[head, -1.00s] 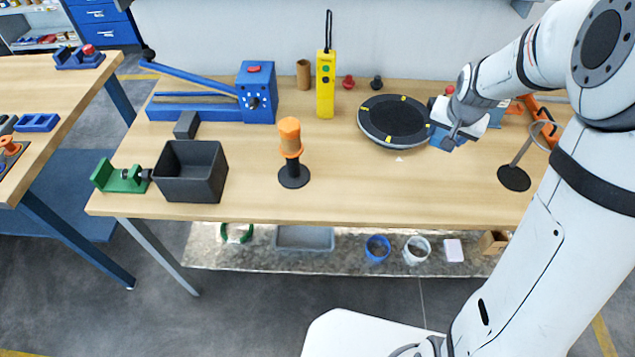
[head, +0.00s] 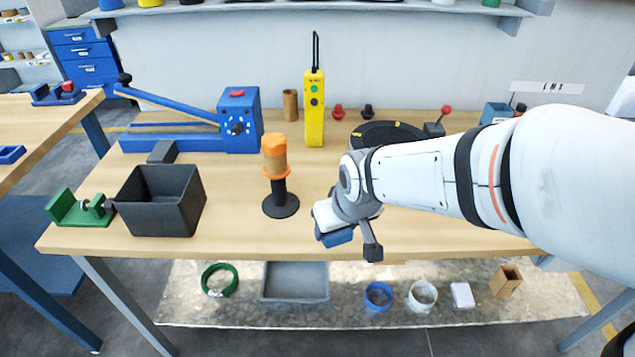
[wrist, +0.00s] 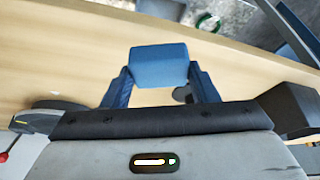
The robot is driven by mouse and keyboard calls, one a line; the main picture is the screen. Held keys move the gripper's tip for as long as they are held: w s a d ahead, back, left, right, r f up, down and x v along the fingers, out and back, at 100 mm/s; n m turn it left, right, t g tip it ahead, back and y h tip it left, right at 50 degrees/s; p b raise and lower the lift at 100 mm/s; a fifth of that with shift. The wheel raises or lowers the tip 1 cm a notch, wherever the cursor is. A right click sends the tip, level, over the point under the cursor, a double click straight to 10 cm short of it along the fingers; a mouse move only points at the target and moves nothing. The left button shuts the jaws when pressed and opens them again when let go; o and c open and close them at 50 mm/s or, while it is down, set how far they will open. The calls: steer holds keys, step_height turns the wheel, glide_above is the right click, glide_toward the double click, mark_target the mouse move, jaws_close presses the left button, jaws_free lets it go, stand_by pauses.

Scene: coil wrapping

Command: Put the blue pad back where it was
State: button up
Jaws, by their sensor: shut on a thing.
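The blue pad (wrist: 159,66) is a flat, roughly square piece held between the two dark blue fingers of my gripper (wrist: 160,84) in the wrist view. In the head view my gripper (head: 346,236) hangs over the front middle of the bench, right of the orange-topped spindle. A blue part shows at its lower end there, but I cannot tell pad from finger. The pad appears to be above the bench top, near its front edge.
On the bench (head: 240,236) stand the spindle (head: 276,170), a black bin (head: 162,205), a yellow remote (head: 314,110), a blue lever press (head: 238,120) and a black turntable (head: 375,132), partly behind my arm. A lower shelf (head: 350,320) holds a green ring (head: 220,280), a grey tray (head: 296,281) and cups.

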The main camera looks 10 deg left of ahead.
steer(key=w+a, duration=0.2)
steer(key=w, duration=0.1)
steer(key=w+a+p, duration=0.1)
steer(key=w+a, duration=0.2)
steer(key=w, duration=0.1)
steer(key=w+a, duration=0.3)
steer(key=shift+w+a, duration=0.1)
steer(key=shift+w, duration=0.25)
steer(key=shift+f, duration=1.75)
steer(key=shift+s, duration=0.1)
steer(key=shift+f, duration=0.25)
steer(key=o, duration=1)
steer(key=shift+r, duration=0.1)
